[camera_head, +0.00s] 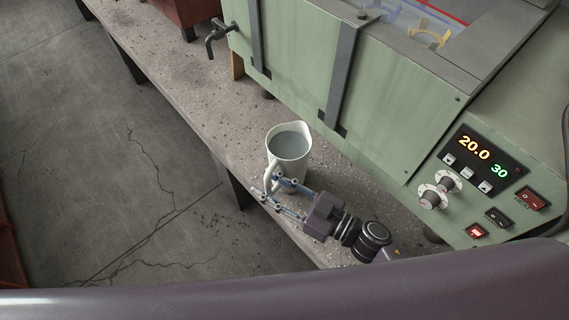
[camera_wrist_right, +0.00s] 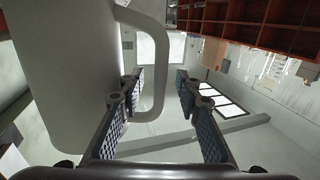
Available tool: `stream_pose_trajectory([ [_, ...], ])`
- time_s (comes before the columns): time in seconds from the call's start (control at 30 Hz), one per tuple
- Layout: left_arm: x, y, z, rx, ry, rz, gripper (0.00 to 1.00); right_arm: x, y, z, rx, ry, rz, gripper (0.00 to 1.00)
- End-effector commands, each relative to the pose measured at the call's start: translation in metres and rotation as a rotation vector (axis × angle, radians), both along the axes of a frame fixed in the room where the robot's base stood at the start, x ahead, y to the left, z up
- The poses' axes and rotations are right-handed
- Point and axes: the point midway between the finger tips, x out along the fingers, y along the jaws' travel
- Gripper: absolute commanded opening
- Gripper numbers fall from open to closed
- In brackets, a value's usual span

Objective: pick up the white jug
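The white jug (camera_head: 289,147) stands upright on the concrete bench, with a flat grey surface showing inside it. Its handle (camera_head: 267,168) faces the front edge of the bench. My right gripper (camera_head: 267,186) is at the handle side of the jug, fingers apart. In the right wrist view the jug's body (camera_wrist_right: 65,70) fills the left side, and its handle (camera_wrist_right: 155,95) shows between the two open fingers (camera_wrist_right: 160,85), nearer the left one. I cannot tell whether a finger touches it. My left gripper is not in view.
A green machine (camera_head: 390,110) with a lit display and knobs stands behind and right of the jug. A tap (camera_head: 217,36) juts from its left end. The concrete bench (camera_head: 190,95) is clear left of the jug; its front edge is close to the jug.

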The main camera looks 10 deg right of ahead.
Motion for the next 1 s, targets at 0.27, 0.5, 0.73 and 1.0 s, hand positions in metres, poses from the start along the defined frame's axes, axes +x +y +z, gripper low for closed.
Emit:
stream_pose_trajectory([
  [0.27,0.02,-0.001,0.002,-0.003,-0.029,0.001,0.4,0.002,0.003,-0.001,-0.001,0.001,0.0,0.31],
  [0.5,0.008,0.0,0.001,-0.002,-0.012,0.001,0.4,0.002,0.003,-0.001,-0.001,0.001,0.0,0.05],
  [0.73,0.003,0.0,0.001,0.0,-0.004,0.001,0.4,0.002,0.003,-0.001,-0.001,0.001,0.0,0.0],
  [1.0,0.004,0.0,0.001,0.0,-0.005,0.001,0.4,0.003,0.004,0.004,0.003,-0.01,0.002,0.0],
])
